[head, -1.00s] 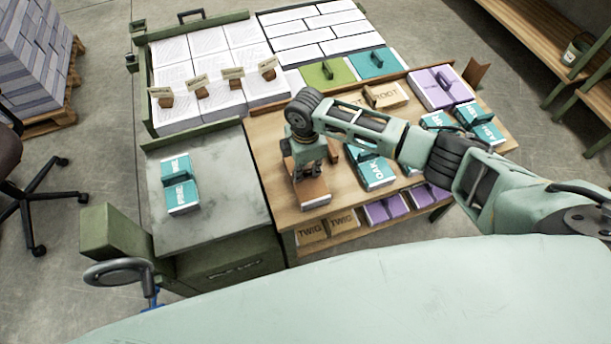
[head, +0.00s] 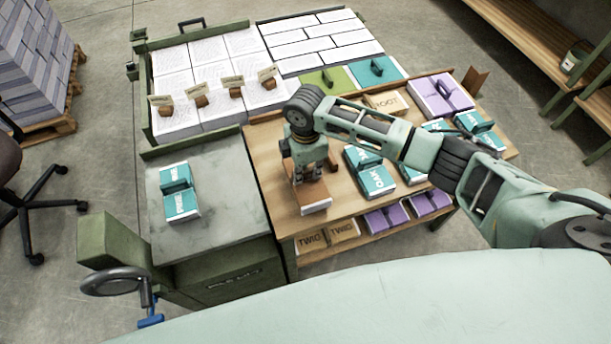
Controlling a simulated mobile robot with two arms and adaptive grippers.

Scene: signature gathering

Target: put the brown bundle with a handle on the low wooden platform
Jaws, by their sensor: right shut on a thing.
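The brown bundle (head: 312,196), with brown cover and white page edges, is at the front left of the wooden table top (head: 285,205). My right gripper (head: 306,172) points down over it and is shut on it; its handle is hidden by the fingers. I cannot tell whether the bundle still touches the table. A low wooden pallet (head: 60,128) stands on the floor at the far left, under stacked grey-blue blocks. My left gripper is not in view.
Teal bundles (head: 375,180) and brown ROOT bundles (head: 387,101) stand right of and behind my gripper. A grey worktop (head: 228,205) with a teal bundle (head: 180,200) lies left. A wooden bench (head: 530,40) is at the upper right.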

